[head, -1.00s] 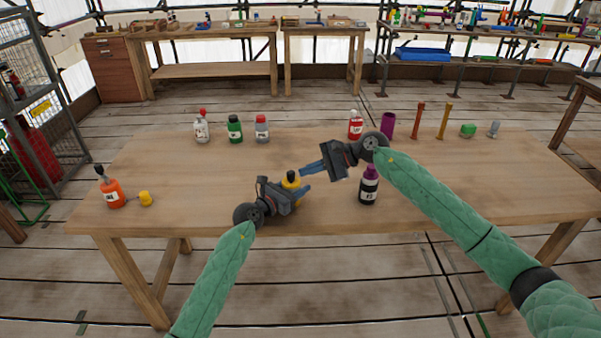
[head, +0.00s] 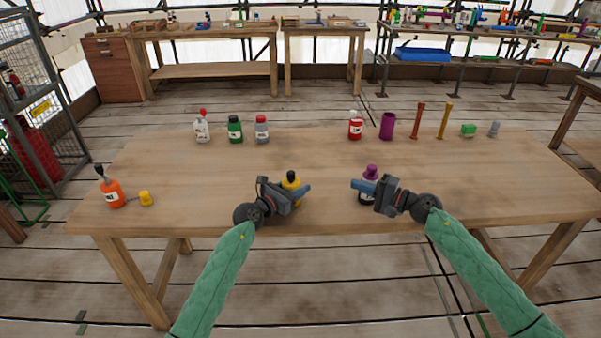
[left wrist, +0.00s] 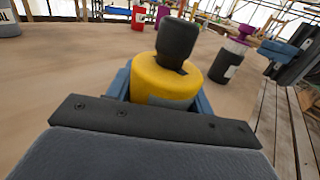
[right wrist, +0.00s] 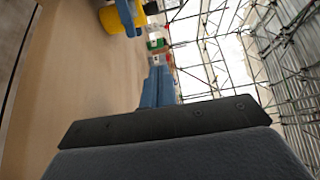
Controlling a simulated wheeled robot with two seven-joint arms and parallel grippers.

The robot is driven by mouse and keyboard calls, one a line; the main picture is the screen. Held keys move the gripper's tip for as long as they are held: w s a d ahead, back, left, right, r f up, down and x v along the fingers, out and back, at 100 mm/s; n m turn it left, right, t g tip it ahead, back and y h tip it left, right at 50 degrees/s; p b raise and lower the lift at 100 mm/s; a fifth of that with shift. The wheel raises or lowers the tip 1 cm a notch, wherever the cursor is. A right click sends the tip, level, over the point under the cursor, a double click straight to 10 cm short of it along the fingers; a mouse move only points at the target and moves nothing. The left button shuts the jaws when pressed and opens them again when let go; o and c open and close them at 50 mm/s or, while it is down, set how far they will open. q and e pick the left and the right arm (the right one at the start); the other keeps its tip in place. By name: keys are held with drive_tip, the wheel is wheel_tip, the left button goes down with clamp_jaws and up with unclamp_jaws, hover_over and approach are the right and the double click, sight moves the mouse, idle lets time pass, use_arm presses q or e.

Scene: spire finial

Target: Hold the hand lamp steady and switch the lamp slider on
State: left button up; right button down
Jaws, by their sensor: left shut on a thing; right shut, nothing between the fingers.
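The hand lamp (head: 291,180) is a short yellow cylinder with a black top. It stands near the table's front edge, a little left of centre. My left gripper (head: 300,194) is shut around its yellow body. In the left wrist view the lamp (left wrist: 165,78) sits between the blue fingers, its black top leaning slightly. I cannot make out the slider. My right gripper (head: 357,186) is shut and empty, to the right of the lamp and apart from it, its fingers pointing left. In the right wrist view, the blue fingers (right wrist: 158,88) are together.
A dark bottle with a purple top (head: 371,172) is partly hidden behind my right gripper. An orange bottle (head: 112,193) and a small yellow item (head: 146,199) stand at left. Several bottles, a purple cup (head: 387,126) and sticks line the back. The table's middle is clear.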

sight(291, 176)
drive_tip(key=shift+d, duration=0.3)
drive_tip(key=shift+a, duration=0.1)
drive_tip(key=x, duration=2)
drive_tip(key=s, duration=0.3)
drive_tip(key=shift+s+a+f, duration=0.1)
drive_tip(key=shift+s+a, duration=0.25)
drive_tip(key=shift+a, duration=0.05)
